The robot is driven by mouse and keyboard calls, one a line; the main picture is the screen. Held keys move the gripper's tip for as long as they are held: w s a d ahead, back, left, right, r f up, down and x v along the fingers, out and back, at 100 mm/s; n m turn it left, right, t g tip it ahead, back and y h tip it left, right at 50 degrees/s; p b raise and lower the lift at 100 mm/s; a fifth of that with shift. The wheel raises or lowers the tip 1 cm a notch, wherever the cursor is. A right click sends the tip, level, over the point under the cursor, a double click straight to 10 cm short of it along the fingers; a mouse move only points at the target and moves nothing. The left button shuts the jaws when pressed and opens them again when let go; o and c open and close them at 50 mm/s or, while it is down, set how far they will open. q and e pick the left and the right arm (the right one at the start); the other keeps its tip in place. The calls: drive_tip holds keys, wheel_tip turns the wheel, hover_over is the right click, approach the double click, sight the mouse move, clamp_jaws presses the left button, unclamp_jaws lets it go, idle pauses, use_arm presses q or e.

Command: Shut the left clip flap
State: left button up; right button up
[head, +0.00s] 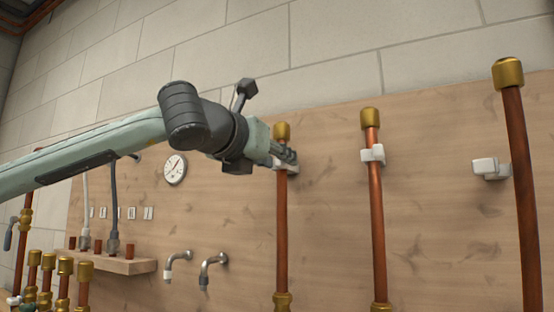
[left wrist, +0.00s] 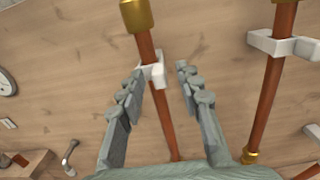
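The left clip (head: 292,169) is white and sits on the left copper pipe (head: 281,230), just below its brass cap. It also shows in the left wrist view (left wrist: 152,73), partly behind the pipe. Whether its flap is open or shut is not clear. My left gripper (head: 288,155) is at the clip in the head view and hides part of it. In the left wrist view its two grey fingers (left wrist: 159,70) are spread apart, one on each side of the clip and pipe, with nothing gripped. My right gripper is not in view.
A middle pipe (head: 376,220) runs through another white clip (head: 372,153). A third clip (head: 490,168) is on the board, left of the right pipe (head: 523,200). A gauge (head: 175,169), two taps and a small shelf (head: 118,264) are at left.

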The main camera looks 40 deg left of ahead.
use_arm(q)
drive_tip(key=v, duration=1.1)
drive_tip(key=shift+s, duration=0.2)
drive_tip(key=shift+d, duration=0.1)
